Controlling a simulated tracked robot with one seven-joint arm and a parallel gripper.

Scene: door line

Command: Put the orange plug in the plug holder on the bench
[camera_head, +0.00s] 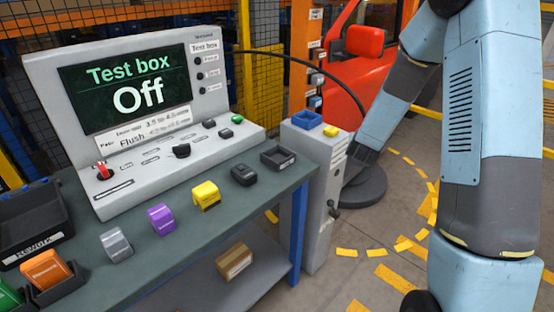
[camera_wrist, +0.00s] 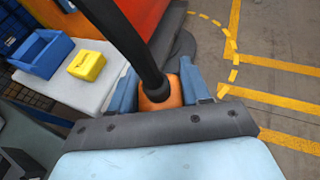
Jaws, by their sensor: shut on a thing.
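The orange plug (camera_wrist: 174,92) is between the two blue fingers of my gripper (camera_wrist: 160,88) in the wrist view. A thick black cable (camera_wrist: 142,48) runs up from it. My gripper is shut on the plug, off the bench's right end, near the grey cabinet. In the head view the plug cannot be made out clearly. The green-grey bench (camera_head: 185,225) is at left in the head view. A small black open tray (camera_head: 278,157) and a black block-shaped piece (camera_head: 244,175) are at its right end. I cannot tell which is the plug holder.
The test box (camera_head: 140,110) reads Off. Yellow (camera_head: 206,195), purple (camera_head: 161,219) and grey (camera_head: 116,245) blocks line the bench front. A labelled orange block (camera_head: 46,268) sits in a dark holder. The grey cabinet (camera_head: 315,170) bears a blue bin (camera_head: 307,120) and yellow block (camera_head: 331,131).

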